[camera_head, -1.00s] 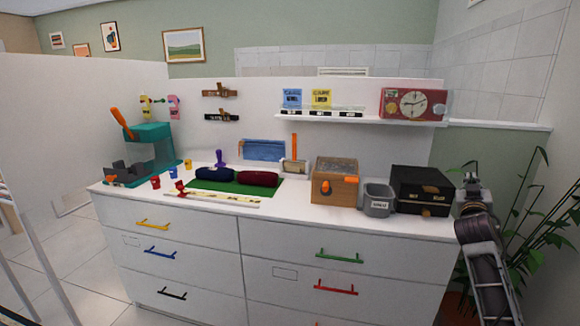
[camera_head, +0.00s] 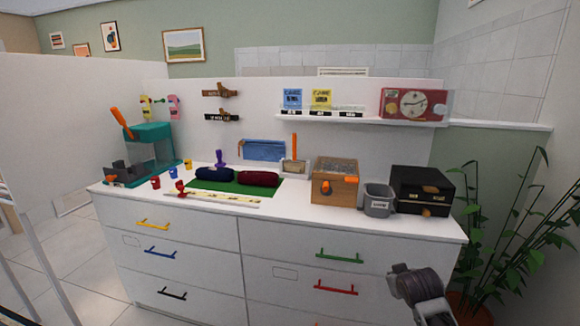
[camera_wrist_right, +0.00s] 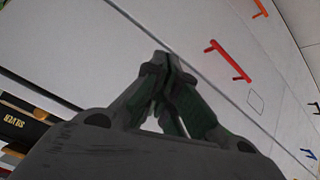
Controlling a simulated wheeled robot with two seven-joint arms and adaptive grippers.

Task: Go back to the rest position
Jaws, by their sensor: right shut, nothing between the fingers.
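My right gripper (camera_wrist_right: 167,60) is shut and empty in the right wrist view, with its fingertips together in front of the white drawer fronts. In the head view part of my right arm (camera_head: 420,290) shows at the lower right, in front of the right end of the white dresser (camera_head: 200,240). I cannot make out the fingers there. My left gripper is not in view.
The dresser top holds a teal machine (camera_head: 152,150), a green mat (camera_head: 228,187), a wooden box (camera_head: 335,190), a grey bin (camera_head: 378,205) and a black case (camera_head: 422,190). A plant (camera_head: 510,230) stands at the right.

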